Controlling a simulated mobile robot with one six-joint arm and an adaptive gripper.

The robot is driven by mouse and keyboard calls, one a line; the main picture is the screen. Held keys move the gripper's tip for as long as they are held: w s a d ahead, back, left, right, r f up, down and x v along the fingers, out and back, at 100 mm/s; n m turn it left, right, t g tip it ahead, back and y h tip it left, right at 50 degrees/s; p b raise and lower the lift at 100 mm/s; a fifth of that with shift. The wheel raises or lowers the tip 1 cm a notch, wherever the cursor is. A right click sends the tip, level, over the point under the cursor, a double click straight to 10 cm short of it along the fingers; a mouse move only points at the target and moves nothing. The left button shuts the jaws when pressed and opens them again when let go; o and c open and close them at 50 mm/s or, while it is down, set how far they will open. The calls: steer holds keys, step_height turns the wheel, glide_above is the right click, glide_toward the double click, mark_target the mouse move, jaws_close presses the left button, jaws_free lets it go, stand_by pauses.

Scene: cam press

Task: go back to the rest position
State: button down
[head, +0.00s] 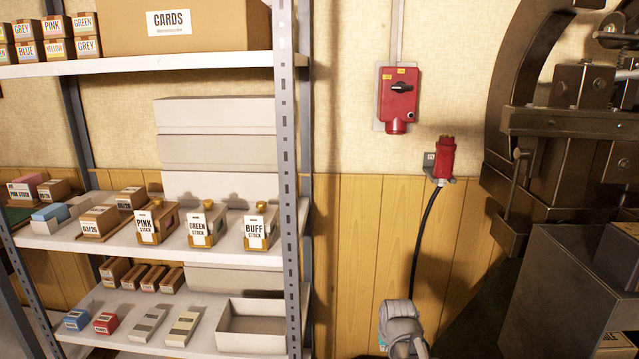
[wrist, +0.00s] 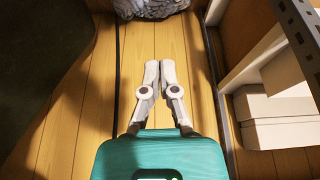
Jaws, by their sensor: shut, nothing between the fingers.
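In the wrist view my gripper (wrist: 160,64) points away from the camera, beyond its teal body. Its two pale fingers are together at the tips, with nothing between them. Behind it are wooden boards, and nothing touches the fingers. In the head view a grey and teal part of my arm shows at the bottom edge, right of the shelf, in front of the wood panelling. The fingers cannot be made out there.
A metal shelf rack (head: 287,200) with labelled boxes and an open tray (head: 250,342) stands at left. A red switch box (head: 398,95) and a red plug (head: 441,160) on a black cable (head: 420,238) are on the wall. A dark machine (head: 560,122) stands at right.

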steer(key=s+g, duration=0.4)
steer(key=s, duration=0.8)
step_height(320, 180, up, 28)
steer(key=p, duration=2.9)
steer(key=shift+w+a, duration=0.15)
steer(key=shift+a, duration=0.15)
